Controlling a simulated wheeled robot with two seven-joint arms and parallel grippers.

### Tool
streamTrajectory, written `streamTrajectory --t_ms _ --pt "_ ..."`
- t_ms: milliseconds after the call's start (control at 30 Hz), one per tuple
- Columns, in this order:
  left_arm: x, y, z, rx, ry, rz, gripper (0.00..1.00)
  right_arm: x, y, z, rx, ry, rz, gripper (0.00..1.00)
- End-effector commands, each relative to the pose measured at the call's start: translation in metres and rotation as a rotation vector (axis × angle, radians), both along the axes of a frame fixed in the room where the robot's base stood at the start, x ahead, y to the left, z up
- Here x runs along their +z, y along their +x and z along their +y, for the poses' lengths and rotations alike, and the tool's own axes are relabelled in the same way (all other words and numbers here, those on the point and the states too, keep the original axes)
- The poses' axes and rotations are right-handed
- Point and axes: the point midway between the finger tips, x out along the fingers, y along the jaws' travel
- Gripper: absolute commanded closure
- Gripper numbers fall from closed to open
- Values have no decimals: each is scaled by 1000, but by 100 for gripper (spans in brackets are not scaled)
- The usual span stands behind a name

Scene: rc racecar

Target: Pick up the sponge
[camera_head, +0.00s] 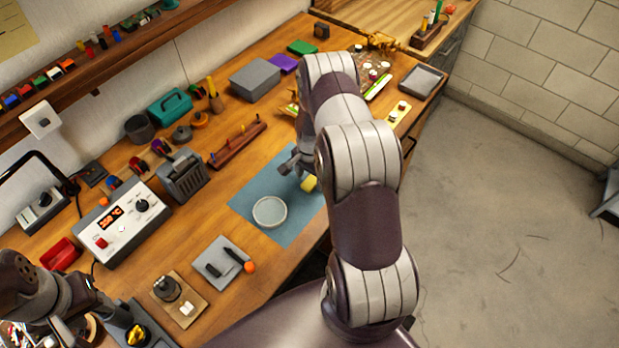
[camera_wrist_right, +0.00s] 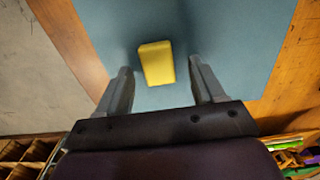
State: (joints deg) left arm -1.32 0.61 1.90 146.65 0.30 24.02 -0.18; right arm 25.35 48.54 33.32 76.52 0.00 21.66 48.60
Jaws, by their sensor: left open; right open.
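The sponge is a small yellow block on the blue mat (camera_head: 248,205). In the head view the sponge (camera_head: 309,184) shows partly beside my right arm, near the mat's right side. In the right wrist view the sponge (camera_wrist_right: 156,63) lies ahead of and between the fingers of my right gripper (camera_wrist_right: 160,80), which is open and touches nothing that I can see. In the head view my right gripper (camera_head: 296,165) is partly hidden by its own arm. My left arm is at the lower left; its gripper's fingertips are not clearly visible.
A round white dish (camera_head: 269,212) sits on the mat left of the sponge. A grey tray (camera_head: 222,262) with dark tools, a power supply (camera_head: 122,222) and a wooden rack (camera_head: 238,145) stand around the mat.

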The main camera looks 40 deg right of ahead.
Motion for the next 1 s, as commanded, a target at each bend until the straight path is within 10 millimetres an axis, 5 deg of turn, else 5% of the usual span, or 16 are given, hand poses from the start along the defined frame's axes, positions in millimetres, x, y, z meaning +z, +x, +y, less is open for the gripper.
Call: streamTrajectory --t_ms 267,467,800,1000 --pt "2 0 0 0 0 1 57 -9 0 0 1 0 0 32" --pt "2 0 0 0 0 1 57 -9 0 0 2 0 0 91" --pt "0 0 0 0 0 1 57 -6 1 0 2 -1 -2 91" --pt "-14 0 0 0 0 1 57 14 2 0 2 -3 -5 91"
